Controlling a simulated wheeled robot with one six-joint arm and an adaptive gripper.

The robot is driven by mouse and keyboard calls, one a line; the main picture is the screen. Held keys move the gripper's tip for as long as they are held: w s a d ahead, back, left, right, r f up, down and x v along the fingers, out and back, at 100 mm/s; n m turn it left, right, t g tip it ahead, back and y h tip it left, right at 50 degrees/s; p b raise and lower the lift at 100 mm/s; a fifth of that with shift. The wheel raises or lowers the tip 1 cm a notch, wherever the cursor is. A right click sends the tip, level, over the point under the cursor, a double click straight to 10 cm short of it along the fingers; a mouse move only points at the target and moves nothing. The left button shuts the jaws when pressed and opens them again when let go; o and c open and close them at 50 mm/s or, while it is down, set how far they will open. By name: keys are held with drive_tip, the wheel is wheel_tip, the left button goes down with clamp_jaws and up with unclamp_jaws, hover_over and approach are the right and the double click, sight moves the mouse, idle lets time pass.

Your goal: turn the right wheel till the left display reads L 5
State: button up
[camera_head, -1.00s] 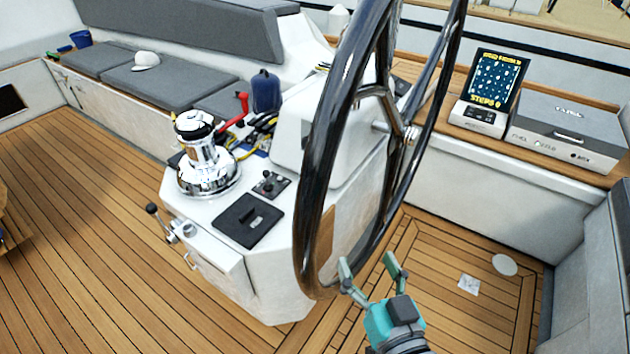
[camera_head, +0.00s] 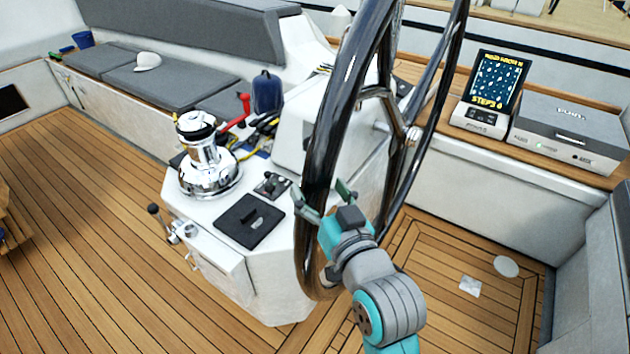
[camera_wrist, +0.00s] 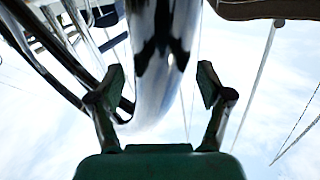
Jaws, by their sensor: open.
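The large dark glossy steering wheel (camera_head: 343,95) stands upright on the white console. Its spokes meet at a metal hub (camera_head: 413,133) to the right. No display reading L 5 can be made out. A small screen (camera_head: 498,82) on the right ledge shows a dotted pattern with yellow "STEPS" text.
The white console (camera_head: 230,278) carries a chrome winch (camera_head: 205,160), a black hatch panel (camera_head: 248,220) and a small joystick plate (camera_head: 272,186). A grey case (camera_head: 570,130) sits on the right ledge. The wooden deck (camera_head: 430,300) is mostly clear.

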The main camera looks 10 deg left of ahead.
drive_tip(key=shift+x, duration=1.3)
drive_tip(key=shift+c, duration=0.2)
